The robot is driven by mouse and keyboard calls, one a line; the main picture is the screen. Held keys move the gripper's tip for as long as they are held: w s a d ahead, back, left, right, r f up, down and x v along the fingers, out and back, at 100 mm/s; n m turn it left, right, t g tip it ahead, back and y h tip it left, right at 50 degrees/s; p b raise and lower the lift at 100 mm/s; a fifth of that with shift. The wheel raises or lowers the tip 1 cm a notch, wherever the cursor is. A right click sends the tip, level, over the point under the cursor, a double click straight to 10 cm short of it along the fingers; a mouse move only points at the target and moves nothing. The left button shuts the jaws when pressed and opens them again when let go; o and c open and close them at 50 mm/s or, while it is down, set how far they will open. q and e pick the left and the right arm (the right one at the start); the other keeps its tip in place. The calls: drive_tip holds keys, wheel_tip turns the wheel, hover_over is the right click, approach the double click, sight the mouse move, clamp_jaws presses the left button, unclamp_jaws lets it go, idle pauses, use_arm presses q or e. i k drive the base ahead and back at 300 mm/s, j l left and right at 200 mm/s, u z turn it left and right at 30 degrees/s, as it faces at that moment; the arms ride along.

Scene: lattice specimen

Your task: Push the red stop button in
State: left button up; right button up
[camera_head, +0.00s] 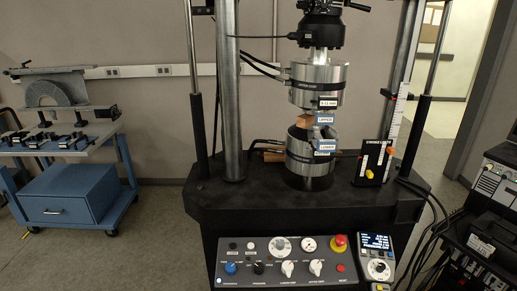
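The red stop button (340,239) is a round red mushroom head on a yellow collar. It sits at the upper right of the dark control panel (262,273) on the front of the testing machine. Whether it is pressed in or out cannot be told from this view. A smaller red button (340,268) lies below it near a red label. Neither of my grippers shows in the head view, and nothing covers the stop button.
Knobs, including a blue knob (231,268), fill the panel. A handheld controller (377,257) is right of it. Steel cylinders (318,84) and columns rise above the black machine table (236,196). A blue cart (68,206) stands left; equipment cases (487,236) and cables crowd the right.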

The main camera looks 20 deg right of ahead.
sight(341, 240)
drive_tip(key=z, duration=1)
